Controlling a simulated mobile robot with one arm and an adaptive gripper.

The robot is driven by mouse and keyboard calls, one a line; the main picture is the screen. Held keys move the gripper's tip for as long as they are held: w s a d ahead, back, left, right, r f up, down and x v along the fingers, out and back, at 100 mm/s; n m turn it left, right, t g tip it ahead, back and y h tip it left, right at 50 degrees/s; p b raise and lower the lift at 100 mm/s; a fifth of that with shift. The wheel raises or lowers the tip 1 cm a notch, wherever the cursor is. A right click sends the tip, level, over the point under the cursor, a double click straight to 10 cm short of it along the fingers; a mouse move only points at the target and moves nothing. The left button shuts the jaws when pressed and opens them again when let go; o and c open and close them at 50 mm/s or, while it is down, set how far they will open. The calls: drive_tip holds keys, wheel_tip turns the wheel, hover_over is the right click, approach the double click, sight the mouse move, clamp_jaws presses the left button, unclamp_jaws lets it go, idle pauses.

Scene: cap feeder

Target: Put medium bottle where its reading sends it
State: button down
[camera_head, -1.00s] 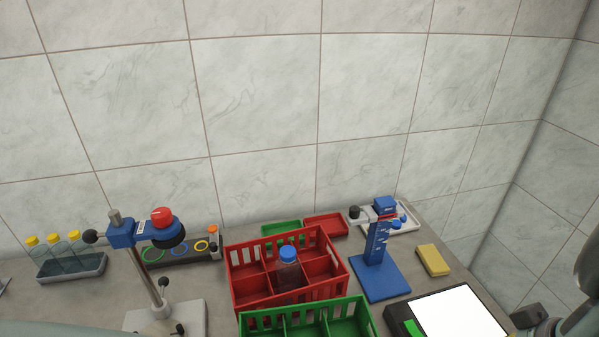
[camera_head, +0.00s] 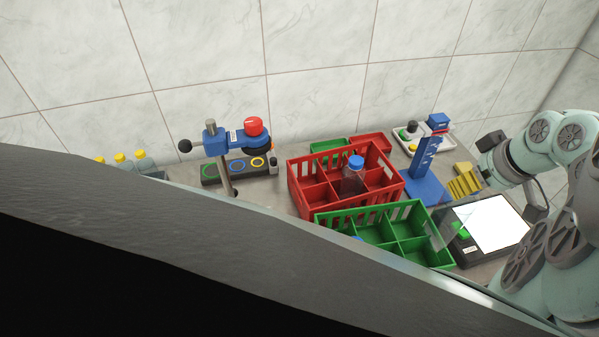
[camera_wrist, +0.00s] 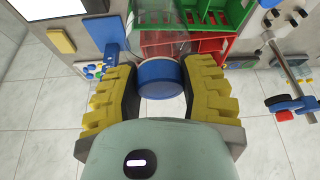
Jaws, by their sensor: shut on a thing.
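My gripper (camera_wrist: 158,72) is shut on a bottle with a blue cap (camera_wrist: 160,78), its clear body pointing away from the wrist camera. In the head view my gripper (camera_head: 463,186) is at the right, above the bench near the white lit panel; the held bottle is only faintly visible there. Another blue-capped bottle (camera_head: 352,180) with dark contents stands upright in a compartment of the red crate (camera_head: 300,180). The green crate (camera_head: 330,217) is in front of it, with a small blue top (camera_head: 357,238) partly hidden inside. I cannot tell bottle sizes for sure.
A white lit panel (camera_head: 498,224) lies at right, beside a blue stand (camera_head: 425,165). A clamp stand with a red knob (camera_head: 253,126) is at left. Yellow-capped bottles (camera_head: 120,158) stand far left.

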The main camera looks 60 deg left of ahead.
sight(441, 229)
wheel_tip(441, 229, down, 11)
drive_tip(key=b, duration=0.3)
drive_tip(key=shift+s+r, duration=0.1)
drive_tip(key=shift+r, duration=0.1)
drive_tip(key=shift+f+p, duration=0.3)
drive_tip(key=shift+f, duration=0.35)
drive_tip(key=shift+f+p, duration=0.5)
drive_tip(key=shift+f, duration=1.6)
drive_tip(key=shift+f, duration=0.15)
drive_tip(key=c, duration=0.5)
unclamp_jaws()
drive_tip(key=shift+c, duration=0.2)
drive_tip(key=shift+d+r, duration=0.1)
drive_tip(key=shift+r, duration=0.15)
